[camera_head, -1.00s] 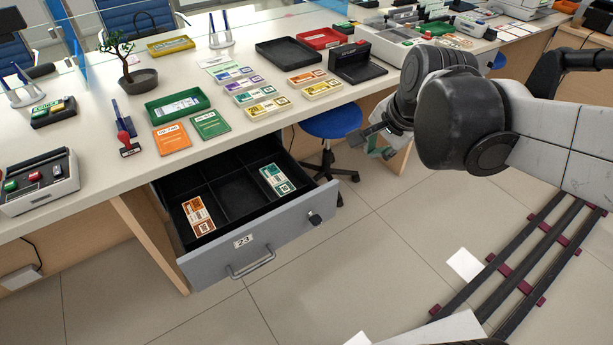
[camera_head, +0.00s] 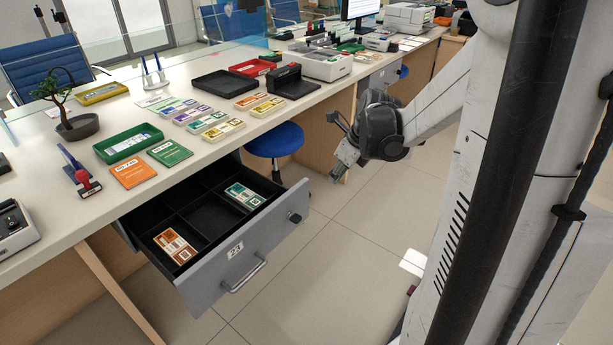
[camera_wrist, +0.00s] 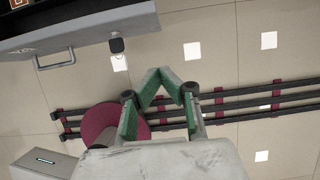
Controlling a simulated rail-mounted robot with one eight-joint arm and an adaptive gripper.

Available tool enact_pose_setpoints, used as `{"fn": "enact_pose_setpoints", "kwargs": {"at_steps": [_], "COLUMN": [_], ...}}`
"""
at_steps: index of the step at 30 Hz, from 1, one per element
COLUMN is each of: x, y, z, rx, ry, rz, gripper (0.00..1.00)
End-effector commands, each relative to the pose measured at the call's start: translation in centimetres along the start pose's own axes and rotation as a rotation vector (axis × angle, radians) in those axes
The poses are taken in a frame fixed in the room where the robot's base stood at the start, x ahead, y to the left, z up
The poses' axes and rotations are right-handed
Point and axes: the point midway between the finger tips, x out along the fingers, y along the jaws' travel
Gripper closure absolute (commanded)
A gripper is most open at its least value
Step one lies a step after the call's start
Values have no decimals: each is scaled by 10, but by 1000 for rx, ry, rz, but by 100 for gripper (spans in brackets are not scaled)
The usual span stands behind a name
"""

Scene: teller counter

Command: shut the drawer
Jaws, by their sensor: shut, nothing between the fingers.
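The grey drawer (camera_head: 255,245) labelled 23 stands pulled out from under the counter. Its bar handle (camera_head: 245,275) and black lock knob (camera_head: 295,218) are on the front. An orange-and-white bundle (camera_head: 175,245) and a green-and-white bundle (camera_head: 243,195) lie in its compartments. My gripper (camera_head: 338,158) is beyond the drawer to the right, apart from it. In the wrist view my gripper (camera_wrist: 160,75) has its green-lined fingers closed and empty over the floor. The drawer front (camera_wrist: 85,36) and its handle (camera_wrist: 55,62) show at upper left there.
A blue stool (camera_head: 275,140) stands just behind the drawer's right side. The counter (camera_head: 110,185) above holds trays, cards and bundles. Open tiled floor (camera_head: 310,270) lies before the drawer. Dark floor rails (camera_wrist: 245,102) cross the wrist view.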

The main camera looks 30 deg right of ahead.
Motion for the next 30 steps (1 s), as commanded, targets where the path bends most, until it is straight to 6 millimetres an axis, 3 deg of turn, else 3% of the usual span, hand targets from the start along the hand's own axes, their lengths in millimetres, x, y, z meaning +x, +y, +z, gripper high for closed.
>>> {"fn": "enact_pose_setpoints", "kwargs": {"at_steps": [16, 22, 30], "x": [97, 105, 108], "y": [1, 1, 1], "z": [-1, 26, 38], "rx": [-5, -7, -4], "ry": [0, 0, 0], "rz": [0, 0, -1], "gripper": [100, 100, 100]}}
